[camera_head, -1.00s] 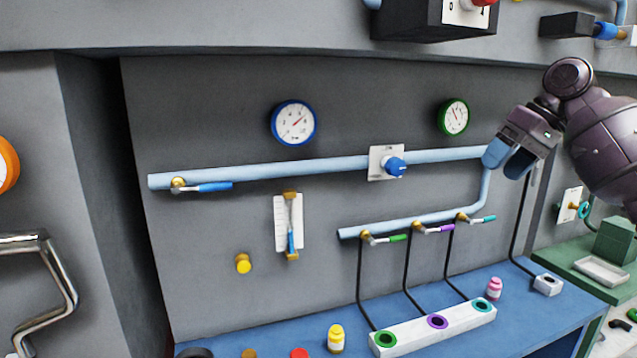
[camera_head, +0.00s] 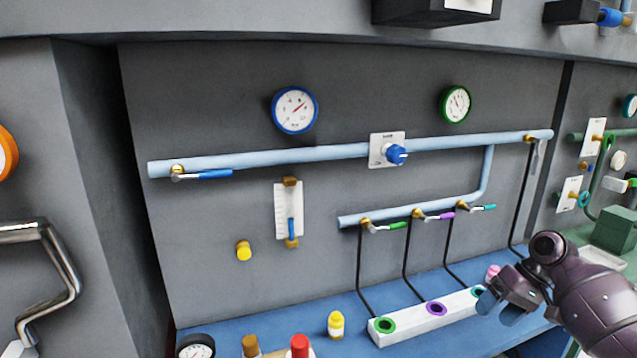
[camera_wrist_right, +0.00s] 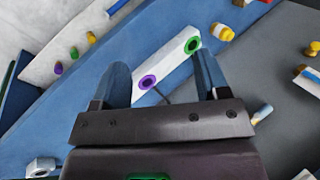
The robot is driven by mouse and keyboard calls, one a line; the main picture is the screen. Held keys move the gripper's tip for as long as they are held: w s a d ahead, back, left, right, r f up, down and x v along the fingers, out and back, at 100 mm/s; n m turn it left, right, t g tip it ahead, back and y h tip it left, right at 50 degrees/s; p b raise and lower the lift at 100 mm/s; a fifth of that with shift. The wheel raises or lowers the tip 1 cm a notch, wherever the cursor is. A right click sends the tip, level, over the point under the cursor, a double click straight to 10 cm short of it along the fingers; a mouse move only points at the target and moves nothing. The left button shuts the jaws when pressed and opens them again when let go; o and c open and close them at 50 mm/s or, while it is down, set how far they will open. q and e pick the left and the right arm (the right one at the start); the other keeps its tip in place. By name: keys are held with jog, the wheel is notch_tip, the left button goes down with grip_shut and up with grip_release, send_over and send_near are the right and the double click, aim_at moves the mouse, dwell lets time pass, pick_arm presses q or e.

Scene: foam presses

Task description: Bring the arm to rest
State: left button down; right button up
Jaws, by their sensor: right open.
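My right gripper (camera_head: 494,308) is at the lower right of the head view, in front of the right end of the white block with coloured rings (camera_head: 405,328). It is empty. In the right wrist view its two blue fingers (camera_wrist_right: 164,88) stand wide apart, with the white block (camera_wrist_right: 168,65) and the blue bench (camera_wrist_right: 100,85) showing between and beyond them. I cannot tell from these views whether a finger touches the block. My left gripper is not in view.
The blue bench (camera_head: 350,302) holds a yellow bottle (camera_head: 335,325) and a pink bottle (camera_head: 492,272), which is partly hidden near my right gripper. Pale blue pipes (camera_head: 270,160) with small levers and a blue knob (camera_head: 395,154) run along the grey wall above.

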jog(key=w+d+r+t+h, duration=0.3)
jog(key=w+d+t+h, duration=0.3)
jog(key=w+d+t, duration=0.45)
jog(key=w+r+n+t+h, duration=0.3)
jog(key=w+r+n+t, duration=0.25)
jog(key=r+t, duration=0.4)
jog(key=s+a+f+g+y, duration=0.1)
jog(key=s+a+f+g, duration=0.3)
jog(key=s+f, duration=0.6)
jog(key=s+a+f+g+y, duration=0.15)
jog(key=s+a+f, duration=0.45)
jog(key=f, duration=0.7)
jog(key=s+a+f+m+g, duration=0.1)
jog(key=s+a+f, duration=0.2)
jog(key=s, duration=0.6)
jog(key=s+a+f+m+b, duration=0.1)
jog(key=s+a+f+m, duration=0.1)
jog(key=s+f, duration=0.3)
jog(key=s+a+f+m+g, duration=0.1)
jog(key=s+a+f, duration=0.3)
jog(key=s, duration=1)
jog(key=shift+a+f+m+g+b, duration=0.35)
jog(key=shift+f+m, duration=0.15)
jog(key=shift+m, duration=0.15)
